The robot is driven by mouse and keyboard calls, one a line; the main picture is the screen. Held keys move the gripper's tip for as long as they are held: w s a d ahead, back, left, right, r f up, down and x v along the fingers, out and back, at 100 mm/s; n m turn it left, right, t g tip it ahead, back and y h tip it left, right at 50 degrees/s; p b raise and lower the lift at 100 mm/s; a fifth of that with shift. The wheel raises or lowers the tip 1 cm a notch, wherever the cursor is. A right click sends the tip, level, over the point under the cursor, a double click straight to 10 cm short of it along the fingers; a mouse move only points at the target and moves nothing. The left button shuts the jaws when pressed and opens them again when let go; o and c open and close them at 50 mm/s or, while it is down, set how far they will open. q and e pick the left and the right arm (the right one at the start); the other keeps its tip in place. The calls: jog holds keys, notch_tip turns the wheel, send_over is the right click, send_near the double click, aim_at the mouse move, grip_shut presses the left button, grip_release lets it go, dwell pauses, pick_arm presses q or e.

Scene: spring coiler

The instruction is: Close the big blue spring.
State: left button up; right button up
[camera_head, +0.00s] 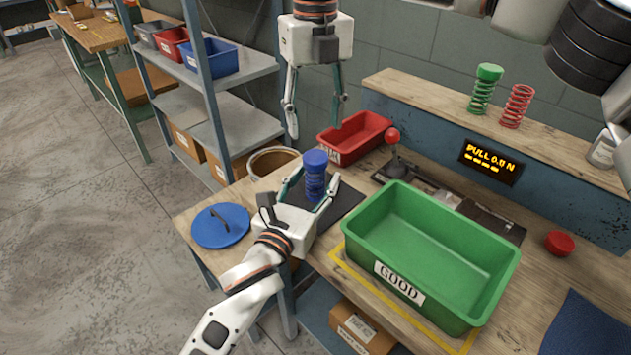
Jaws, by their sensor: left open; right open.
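The blue spring (314,187) stands upright on a dark mat (343,203) on the workbench, with a solid blue top. My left gripper (311,184) is low beside it, its open fingers on either side of the spring. I cannot tell whether the fingers touch it. My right gripper (316,118) is open and empty, pointing down above and behind the spring.
A green bin (430,208) marked GOOD stands right of the spring, and a red bin (338,152) behind it. A red-knobbed lever (394,150) is near the mat. A blue round lid (220,226) lies left. Green (482,97) and red (514,108) springs stand on the back shelf.

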pick_arm(q)
jog(key=shift+w+d, duration=0.1)
jog(key=shift+w, duration=0.15)
grip_shut()
pick_arm(e)
jog(key=n, duration=1.4)
jog(key=shift+n, duration=0.4)
jog(key=n, duration=1.2)
